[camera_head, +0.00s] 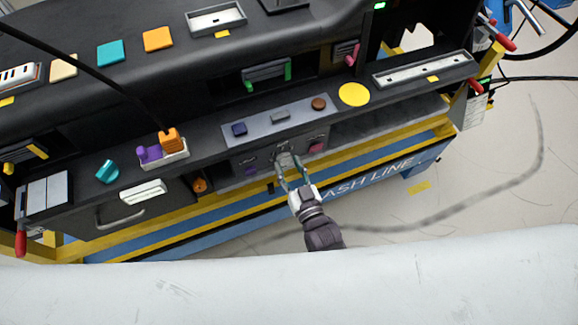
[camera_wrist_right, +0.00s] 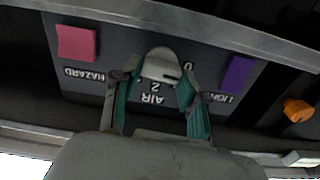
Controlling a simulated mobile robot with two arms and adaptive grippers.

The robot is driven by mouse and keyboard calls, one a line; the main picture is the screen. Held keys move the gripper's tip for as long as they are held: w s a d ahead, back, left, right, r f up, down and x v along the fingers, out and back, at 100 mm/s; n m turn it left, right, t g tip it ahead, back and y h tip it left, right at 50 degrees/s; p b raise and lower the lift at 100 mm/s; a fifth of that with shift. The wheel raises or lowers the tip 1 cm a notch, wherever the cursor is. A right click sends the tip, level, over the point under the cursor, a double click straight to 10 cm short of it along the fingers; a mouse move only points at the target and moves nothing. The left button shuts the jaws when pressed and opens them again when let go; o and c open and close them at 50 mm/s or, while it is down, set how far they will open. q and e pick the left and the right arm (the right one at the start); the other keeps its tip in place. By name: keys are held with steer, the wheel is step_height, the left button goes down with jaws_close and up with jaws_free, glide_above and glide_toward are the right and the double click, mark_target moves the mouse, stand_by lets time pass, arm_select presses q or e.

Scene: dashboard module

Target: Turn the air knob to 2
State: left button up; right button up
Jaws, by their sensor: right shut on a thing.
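The air knob (camera_wrist_right: 162,58) is a light grey dial on a dark panel, with the word AIR and the numbers 2 and 0 around it, upside down in the right wrist view. In the head view the knob (camera_head: 284,153) sits low on the dashboard front, mostly covered by my gripper. My right gripper (camera_head: 288,163) reaches it from the front, its two teal-sided fingers on either side. In the wrist view the gripper (camera_wrist_right: 156,80) is shut on the knob. Which number the knob points to is unclear. My left gripper is out of view.
On the same panel sit a pink HAZARD button (camera_wrist_right: 77,44) and a purple LIGHT button (camera_wrist_right: 237,73). An orange knob (camera_wrist_right: 297,111) is nearby. Above the panel runs a ledge with several buttons and a yellow disc (camera_head: 354,94). Open floor (camera_head: 500,190) lies to the right.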

steer(key=m, duration=0.4)
steer(key=shift+d, duration=0.1)
steer(key=m+b, duration=0.1)
steer(key=m, duration=0.3)
steer(key=shift+f+m, duration=0.15)
steer(key=shift+m, duration=0.15)
steer(key=m+b, duration=0.1)
steer(key=m, duration=0.2)
steer(key=shift+d+f+m, duration=0.1)
steer(key=shift+m, duration=0.2)
steer(key=m+b, duration=0.2)
steer(key=m, duration=0.2)
steer(key=shift+m, duration=0.4)
